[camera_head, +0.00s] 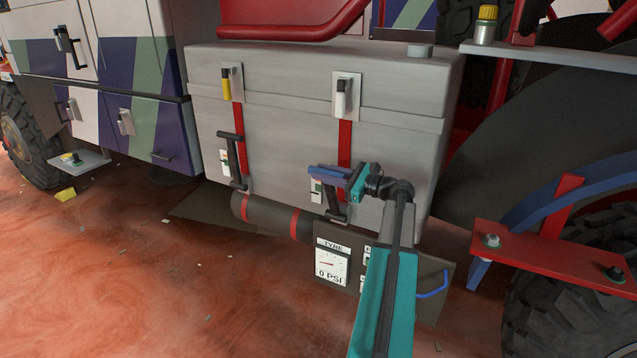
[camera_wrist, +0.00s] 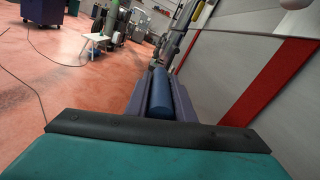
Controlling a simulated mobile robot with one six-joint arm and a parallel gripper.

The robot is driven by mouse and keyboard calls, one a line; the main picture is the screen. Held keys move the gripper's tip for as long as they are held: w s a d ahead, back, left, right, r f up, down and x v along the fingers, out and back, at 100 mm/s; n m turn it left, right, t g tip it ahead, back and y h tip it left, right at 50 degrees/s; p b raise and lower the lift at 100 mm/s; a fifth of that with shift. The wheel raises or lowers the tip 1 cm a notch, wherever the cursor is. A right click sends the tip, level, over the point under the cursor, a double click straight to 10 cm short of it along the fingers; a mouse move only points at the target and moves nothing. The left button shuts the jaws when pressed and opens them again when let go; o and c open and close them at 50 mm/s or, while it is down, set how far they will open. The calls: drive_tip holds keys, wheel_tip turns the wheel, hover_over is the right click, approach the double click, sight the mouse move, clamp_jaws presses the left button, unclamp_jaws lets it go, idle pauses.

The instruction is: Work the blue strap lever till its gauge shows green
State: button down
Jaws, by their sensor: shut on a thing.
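The blue strap lever (camera_head: 314,169) sticks out from the front of a grey box, on the right-hand red strap (camera_head: 345,145). My gripper (camera_head: 330,173) is shut on its blue handle. In the wrist view the round blue handle (camera_wrist: 160,92) lies between my purple fingers (camera_wrist: 160,100). The lever's base (camera_head: 337,214) shows below my gripper. Its small gauge (camera_head: 317,190) sits behind and left of the lever and is partly hidden. I see white, red and green on it, but its reading is too small to tell.
A second strap lever with a black handle (camera_head: 230,135) and its own gauge (camera_head: 225,160) stands to the left. A dark cylinder (camera_head: 270,216) and a tyre gauge panel (camera_head: 331,262) sit below. A red step (camera_head: 550,258) juts out at right. Floor at left is open.

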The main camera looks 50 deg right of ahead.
drive_tip(key=shift+w+d+r, duration=0.15)
drive_tip(key=shift+d+r, duration=0.05)
drive_tip(key=shift+d, duration=0.5)
drive_tip(key=shift+w+d+r, duration=0.15)
drive_tip(key=shift+d, duration=0.55)
drive_tip(key=shift+w+d+r, duration=0.15)
drive_tip(key=shift+d+r, duration=0.05)
drive_tip(key=shift+d, duration=0.5)
drive_tip(key=c, duration=1.5)
unclamp_jaws()
drive_tip(key=shift+f, duration=0.1)
drive_tip(key=shift+c, duration=0.2)
drive_tip(key=b+v, duration=0.4)
drive_tip(key=v, duration=0.9)
drive_tip(key=shift+s, duration=0.4)
drive_tip(key=shift+c, duration=0.4)
